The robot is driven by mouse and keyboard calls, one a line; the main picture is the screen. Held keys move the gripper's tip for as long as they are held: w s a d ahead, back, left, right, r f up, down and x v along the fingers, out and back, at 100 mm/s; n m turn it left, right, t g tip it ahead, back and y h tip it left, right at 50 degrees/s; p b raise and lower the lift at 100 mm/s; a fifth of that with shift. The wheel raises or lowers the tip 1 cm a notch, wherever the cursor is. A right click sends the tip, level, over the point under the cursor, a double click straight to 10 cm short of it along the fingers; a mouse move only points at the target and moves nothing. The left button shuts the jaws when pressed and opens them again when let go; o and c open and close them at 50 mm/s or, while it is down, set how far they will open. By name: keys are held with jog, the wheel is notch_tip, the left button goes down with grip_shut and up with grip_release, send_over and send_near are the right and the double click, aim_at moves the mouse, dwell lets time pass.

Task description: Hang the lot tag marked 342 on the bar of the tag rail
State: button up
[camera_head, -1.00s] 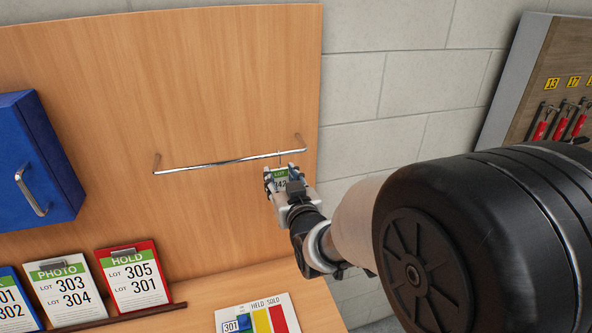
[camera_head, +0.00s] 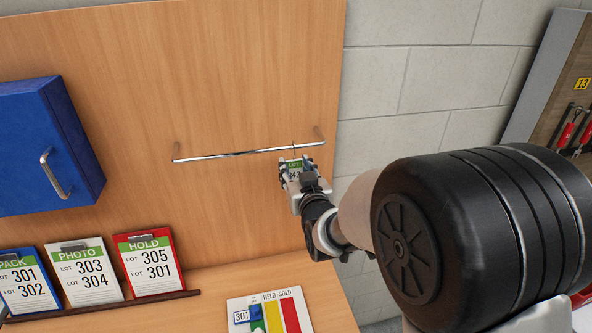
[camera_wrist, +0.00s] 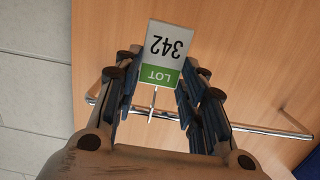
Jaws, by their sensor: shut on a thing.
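The lot tag marked 342 (camera_head: 293,166) is a white card with a green LOT band and a thin wire hook. My gripper (camera_head: 298,174) is shut on it, just below the right part of the rail bar (camera_head: 235,154). In the wrist view the tag (camera_wrist: 165,52) appears upside down between the fingers (camera_wrist: 160,95). Its hook (camera_wrist: 152,103) visually crosses the metal bar (camera_wrist: 250,130). I cannot tell whether the hook is over the bar or only in front of it. The bar carries no other tag.
The rail is fixed to a wooden back panel (camera_head: 230,60). A blue cabinet (camera_head: 40,140) hangs at left. Clipboards marked HOLD (camera_head: 150,265) and PHOTO (camera_head: 82,272) and a PACK board stand on a ledge below. A HELD/SOLD card (camera_head: 265,315) lies on the bench.

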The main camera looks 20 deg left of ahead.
jog(key=o, duration=0.9)
jog(key=shift+o, duration=0.2)
jog(key=shift+s, duration=0.1)
jog(key=v, duration=1.2)
jog(key=s+d+f+m+g+h+b, duration=0.2)
jog(key=s+d+f+h+b, duration=0.15)
jog(key=d, duration=0.55)
jog(key=s+d+f+m+g+h+b, duration=0.1)
jog(key=s+d+f+g+h+b, duration=0.2)
jog(key=d, duration=0.5)
jog(key=s+d+f+m+g+h+b, duration=0.1)
jog(key=s+d+f+g+b, duration=0.1)
jog(key=s+d, duration=0.3)
jog(key=s+d+f+m+g+h+b, duration=0.1)
jog(key=s+d+f+b, duration=0.3)
jog(key=s, duration=0.9)
jog(key=shift+s+d+f+m+g, duration=0.35)
jog(key=shift+d+f+m+g, duration=0.25)
jog(key=shift+d+f+g, duration=0.3)
